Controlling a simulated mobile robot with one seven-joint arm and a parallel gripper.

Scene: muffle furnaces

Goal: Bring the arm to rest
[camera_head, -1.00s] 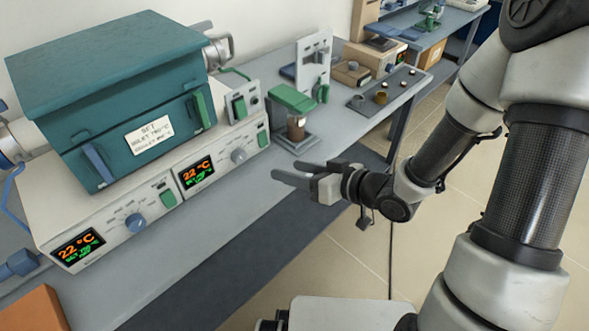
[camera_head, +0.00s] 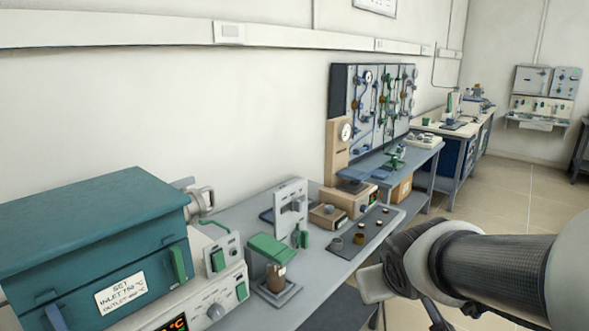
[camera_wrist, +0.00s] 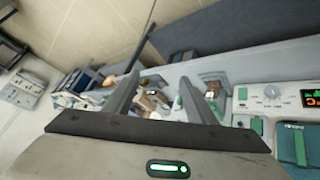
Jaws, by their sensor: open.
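My gripper (camera_wrist: 168,98) shows in the wrist view with its two fingers apart and nothing between them. In the head view my arm comes in from the lower right, with its wrist end over the front edge of the grey bench (camera_head: 335,268); the fingertips cannot be made out there. The teal furnace (camera_head: 95,235) stands on its white control unit at the lower left. It also shows at the right edge of the wrist view (camera_wrist: 298,148).
A green-topped device (camera_head: 272,249) holding a brown vessel stands on the bench. Beyond it are a dark tray (camera_head: 366,230) with small crucibles and a beige balance (camera_head: 348,198). A gauge panel (camera_head: 385,105) stands farther back. Open floor (camera_head: 500,215) lies to the right.

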